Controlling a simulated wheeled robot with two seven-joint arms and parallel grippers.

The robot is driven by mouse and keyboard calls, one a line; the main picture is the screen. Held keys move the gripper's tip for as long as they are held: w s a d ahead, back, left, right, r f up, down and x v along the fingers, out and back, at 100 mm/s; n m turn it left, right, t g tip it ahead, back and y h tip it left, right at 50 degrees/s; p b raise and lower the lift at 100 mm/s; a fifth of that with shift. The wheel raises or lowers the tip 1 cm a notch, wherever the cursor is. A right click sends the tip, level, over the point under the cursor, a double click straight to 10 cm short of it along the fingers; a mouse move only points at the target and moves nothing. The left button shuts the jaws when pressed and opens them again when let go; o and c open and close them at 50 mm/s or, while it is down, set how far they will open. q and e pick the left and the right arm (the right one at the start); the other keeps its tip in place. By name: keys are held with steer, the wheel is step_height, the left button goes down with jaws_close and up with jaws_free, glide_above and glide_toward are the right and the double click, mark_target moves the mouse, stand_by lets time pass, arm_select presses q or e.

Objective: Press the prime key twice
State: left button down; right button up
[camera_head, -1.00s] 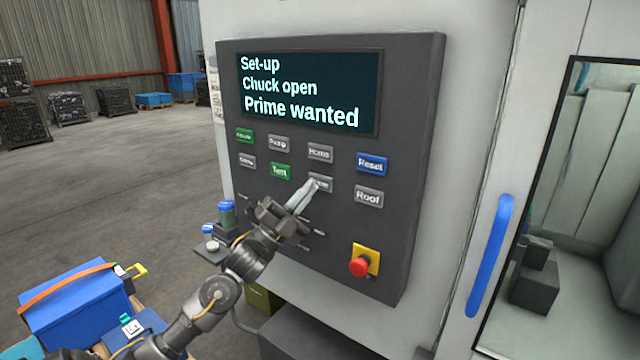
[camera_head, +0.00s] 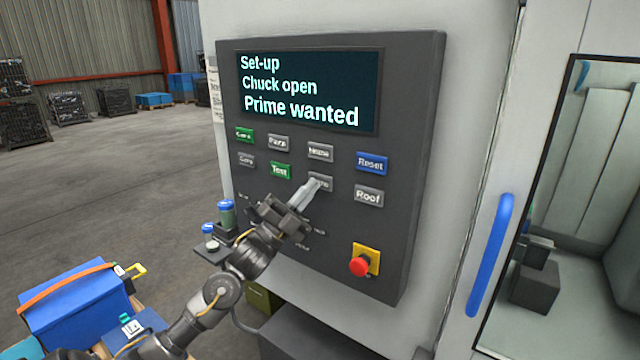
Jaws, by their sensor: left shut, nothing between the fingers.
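The control panel (camera_head: 400,130) is dark grey with a screen (camera_head: 309,92) reading "Set-up / Chuck open / Prime wanted". Below it are two rows of keys. My left gripper (camera_head: 317,184) is shut and empty, its fingertips at a grey key (camera_head: 325,187) in the lower row, between the green Test key (camera_head: 280,171) and the grey Roof key (camera_head: 368,196). The fingers cover most of that key's label, so I cannot read it in full. I cannot tell whether the tips touch it. My right gripper is not in view.
A red emergency stop (camera_head: 359,266) on a yellow plate sits low on the panel. A blue Reset key (camera_head: 371,164) is above Roof. A blue door handle (camera_head: 490,255) is at right. A blue box (camera_head: 75,310) and small blue-capped containers (camera_head: 226,212) are at left.

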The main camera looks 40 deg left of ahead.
arm_select(q)
steer(key=shift+w, duration=0.35)
stand_by(0.7)
steer(key=shift+s, duration=0.1)
stand_by(0.4)
steer(key=shift+s, duration=0.7)
steer(key=shift+s, duration=2.45)
steer(key=shift+f, duration=0.1)
